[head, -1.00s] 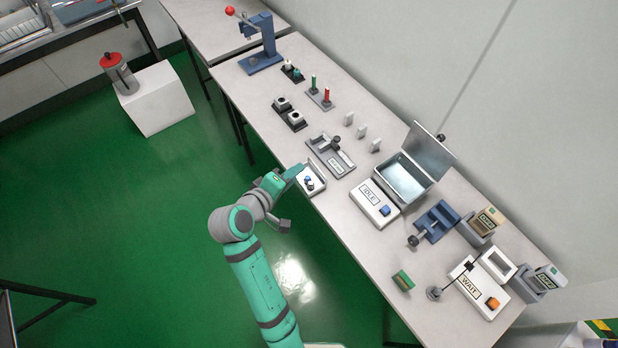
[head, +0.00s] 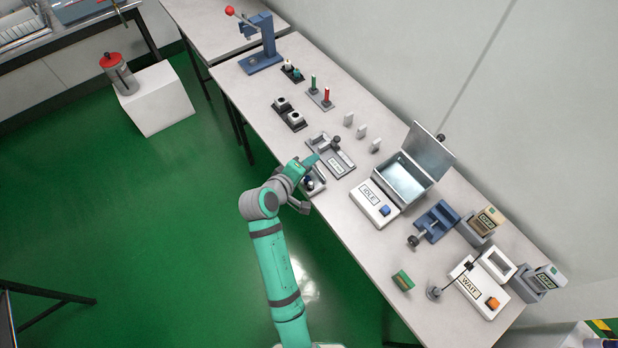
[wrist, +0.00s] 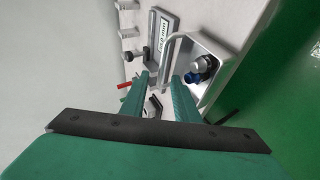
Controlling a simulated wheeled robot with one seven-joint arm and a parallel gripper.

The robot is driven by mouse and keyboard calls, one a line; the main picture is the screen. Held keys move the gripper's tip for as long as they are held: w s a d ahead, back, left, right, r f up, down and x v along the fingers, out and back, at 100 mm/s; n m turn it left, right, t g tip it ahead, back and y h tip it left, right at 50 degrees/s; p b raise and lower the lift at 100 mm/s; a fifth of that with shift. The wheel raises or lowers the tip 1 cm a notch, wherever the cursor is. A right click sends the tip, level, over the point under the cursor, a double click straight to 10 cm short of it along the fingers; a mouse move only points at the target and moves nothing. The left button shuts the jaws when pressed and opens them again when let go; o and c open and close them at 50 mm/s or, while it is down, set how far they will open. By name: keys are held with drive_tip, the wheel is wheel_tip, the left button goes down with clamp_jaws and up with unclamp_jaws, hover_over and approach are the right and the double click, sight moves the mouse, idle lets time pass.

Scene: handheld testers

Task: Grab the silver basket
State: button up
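The silver basket (head: 319,183) sits at the front edge of the long table, partly hidden by my gripper in the head view. In the wrist view the basket (wrist: 222,50) is a small pale tray with a dark blue and grey piece inside. A thin pale bar (wrist: 173,45), apparently its handle, runs along its left side. My gripper (head: 314,161) is over the basket's far side. In the wrist view my gripper (wrist: 164,76) is open, with its two teal fingers apart. The bar's lower end lies close to the fingertips; I cannot tell whether they touch it.
A grey fixture with a labelled plate (head: 340,165) stands just beyond the basket. To the right are an IDLE box (head: 372,203) and an open metal case (head: 405,180). Black holders (head: 290,115) stand to the left. Green floor lies in front of the table.

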drive_tip(key=shift+c, duration=0.3)
clamp_jaws()
drive_tip(key=shift+r, duration=0.1)
